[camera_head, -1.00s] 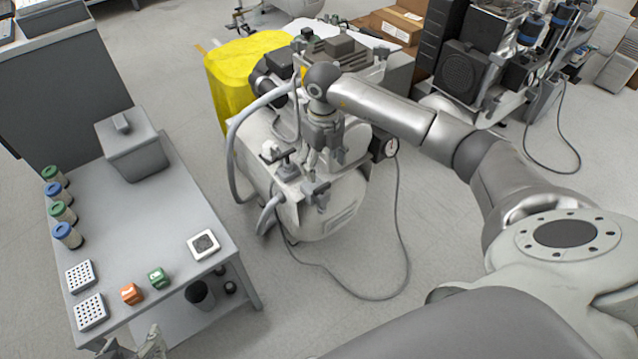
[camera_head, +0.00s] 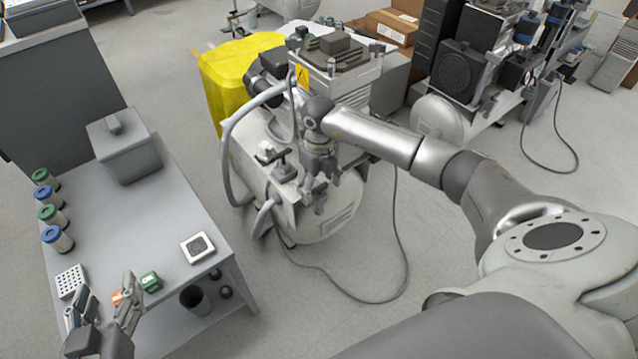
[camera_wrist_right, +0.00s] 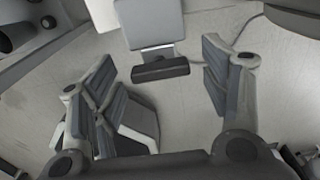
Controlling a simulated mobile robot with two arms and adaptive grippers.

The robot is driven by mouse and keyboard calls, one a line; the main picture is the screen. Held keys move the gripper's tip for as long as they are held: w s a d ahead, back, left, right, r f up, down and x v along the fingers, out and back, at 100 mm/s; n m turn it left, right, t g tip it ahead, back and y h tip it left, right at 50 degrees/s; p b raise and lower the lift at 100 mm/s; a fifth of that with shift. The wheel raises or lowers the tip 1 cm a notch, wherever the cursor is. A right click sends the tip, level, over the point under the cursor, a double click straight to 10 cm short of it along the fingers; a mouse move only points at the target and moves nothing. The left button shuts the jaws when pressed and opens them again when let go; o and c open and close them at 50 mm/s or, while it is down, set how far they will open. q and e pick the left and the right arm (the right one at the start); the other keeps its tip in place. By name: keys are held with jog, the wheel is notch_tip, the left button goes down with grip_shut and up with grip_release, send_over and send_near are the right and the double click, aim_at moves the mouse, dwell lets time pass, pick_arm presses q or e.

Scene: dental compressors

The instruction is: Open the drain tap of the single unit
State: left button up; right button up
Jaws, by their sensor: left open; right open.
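The single unit (camera_head: 325,222) is a light grey tank compressor standing on the floor in the middle of the head view. My right gripper (camera_head: 320,190) is over the near end of its tank, beside small grey fittings, and partly hides them. In the right wrist view a dark bar-shaped handle (camera_wrist_right: 160,69), which looks like the drain tap, lies between the spread fingers of my right gripper (camera_wrist_right: 160,75). It appears apart from both fingers. My left gripper (camera_head: 102,305) is open and empty above the near end of the grey table.
The grey table (camera_head: 180,225) holds jars, a grey box (camera_head: 125,150), a green block (camera_head: 151,282) and a white square item (camera_head: 197,247). A yellow-covered object (camera_head: 225,80) stands behind the unit. Another compressor (camera_head: 445,120) stands right. A cable loops over the floor.

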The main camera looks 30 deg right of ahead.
jog(key=shift+c, duration=0.4)
jog(key=c, duration=0.9)
jog(key=shift+c, duration=0.2)
